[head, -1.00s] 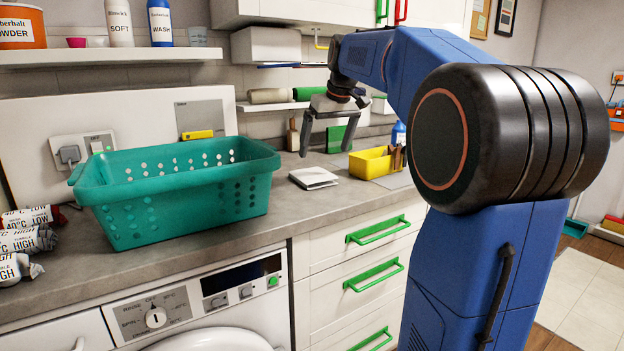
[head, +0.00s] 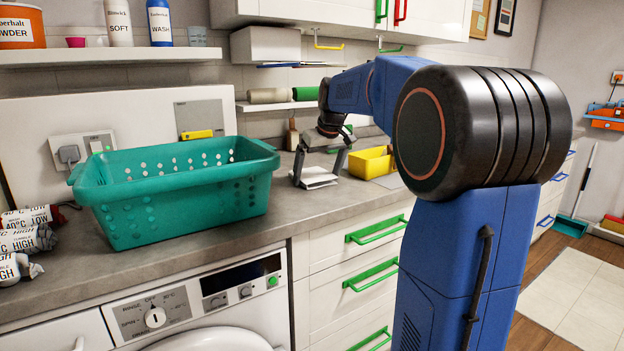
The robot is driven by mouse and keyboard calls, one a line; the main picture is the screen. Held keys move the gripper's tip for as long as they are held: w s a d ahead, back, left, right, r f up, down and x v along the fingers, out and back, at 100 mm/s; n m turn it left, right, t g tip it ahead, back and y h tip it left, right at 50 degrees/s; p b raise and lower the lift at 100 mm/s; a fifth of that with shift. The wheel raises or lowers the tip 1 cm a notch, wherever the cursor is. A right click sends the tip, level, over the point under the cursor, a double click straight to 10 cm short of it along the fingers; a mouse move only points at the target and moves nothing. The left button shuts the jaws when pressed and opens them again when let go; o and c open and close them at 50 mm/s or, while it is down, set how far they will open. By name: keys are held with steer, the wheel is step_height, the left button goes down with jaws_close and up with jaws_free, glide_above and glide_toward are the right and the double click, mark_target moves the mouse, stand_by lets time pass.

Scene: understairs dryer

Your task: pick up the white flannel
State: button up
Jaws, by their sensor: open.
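The white flannel (head: 317,178) lies folded flat on the grey worktop, right of the green basket. My gripper (head: 318,178) is open and points down over the flannel, with one finger at its left side and the other at its right. The fingertips are close to worktop height; I cannot tell whether they touch the flannel or the worktop.
The green perforated basket (head: 180,219) stands close on the left. A yellow box (head: 371,163) stands just to the right. A shelf with rolled cloths (head: 268,96) is on the wall behind. Green-handled drawers (head: 352,243) are below the worktop.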

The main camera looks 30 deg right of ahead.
mark_target(315, 175)
steer(key=c, duration=0.8)
steer(key=shift+r, duration=0.1)
steer(key=shift+r, duration=1.75)
steer(key=s, duration=1.8)
steer(key=shift+a, duration=0.25)
steer(key=shift+r, duration=4.85)
